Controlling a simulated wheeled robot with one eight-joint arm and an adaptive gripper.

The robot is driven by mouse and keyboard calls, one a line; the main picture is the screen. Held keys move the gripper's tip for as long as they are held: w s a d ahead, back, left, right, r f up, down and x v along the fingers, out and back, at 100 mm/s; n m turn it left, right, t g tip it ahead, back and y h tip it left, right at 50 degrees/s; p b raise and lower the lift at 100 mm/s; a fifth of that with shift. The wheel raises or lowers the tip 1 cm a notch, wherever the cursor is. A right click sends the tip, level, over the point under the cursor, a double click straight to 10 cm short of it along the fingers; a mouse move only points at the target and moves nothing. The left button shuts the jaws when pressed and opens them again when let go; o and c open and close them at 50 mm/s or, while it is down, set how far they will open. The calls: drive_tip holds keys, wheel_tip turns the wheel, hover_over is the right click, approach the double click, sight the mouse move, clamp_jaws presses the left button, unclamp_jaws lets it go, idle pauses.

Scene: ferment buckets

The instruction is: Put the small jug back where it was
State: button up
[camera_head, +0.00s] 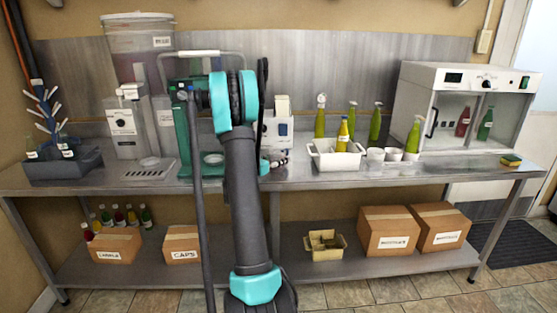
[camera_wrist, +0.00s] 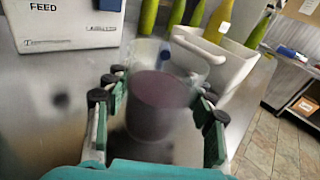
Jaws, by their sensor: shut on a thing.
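The small jug (camera_wrist: 158,108) shows in the wrist view as a clear vessel with dark purple contents. It is between the fingers of my gripper (camera_wrist: 162,88), which is shut on it. The jug looks upright over the steel counter; I cannot tell whether its base touches the counter. In the head view my arm hides the jug and most of my gripper.
A white box marked FEED (camera_wrist: 65,22) is at the upper left in the wrist view. A white bin (camera_head: 335,157) stands beside green bottles (camera_head: 320,122) and white cups (camera_head: 375,154). A glass-front cabinet (camera_head: 465,108) is at the right.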

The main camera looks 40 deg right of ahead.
drive_tip(key=shift+f, duration=0.15)
drive_tip(key=o, duration=1.4)
drive_tip(key=v, duration=1.2)
drive_tip(key=shift+s, duration=0.15)
drive_tip(key=s+a+f+m+y, duration=0.3)
drive_tip(key=s+a+m+y, duration=0.2)
drive_tip(key=a, duration=0.5)
drive_tip(key=s+a+f+m+y, duration=0.4)
drive_tip(key=s+a+m+y, duration=0.2)
drive_tip(key=s+a+m, duration=0.3)
drive_tip(key=s+a+f+m+y, duration=0.4)
drive_tip(key=s+a+m, duration=0.3)
drive_tip(key=s+a, duration=0.4)
drive_tip(key=shift+s+a+f+y, duration=0.1)
drive_tip(key=shift+a+y, duration=0.8)
drive_tip(key=shift+a, duration=0.15)
